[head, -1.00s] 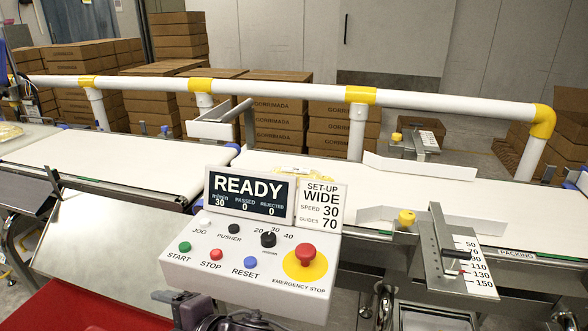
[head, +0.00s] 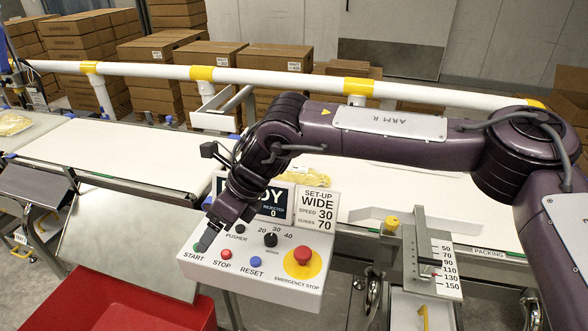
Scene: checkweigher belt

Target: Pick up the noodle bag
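A yellow, clear-wrapped bag (head: 312,180), which looks like a noodle bag, lies on the white belt behind the control panel's signs and is partly hidden by them. Another yellowish bag (head: 12,124) lies at the far left, cut by the picture edge. My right gripper (head: 208,238) hangs over the left end of the control panel, near the green START button, with its fingers pointing down. It is well apart from both bags, and I cannot tell its opening. My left gripper is not in view.
The control box (head: 250,253) has buttons and a red emergency stop (head: 302,257). A white pipe rail (head: 270,80) runs behind the belts. A red bin (head: 130,305) stands at the front left. The left belt (head: 110,150) is bare.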

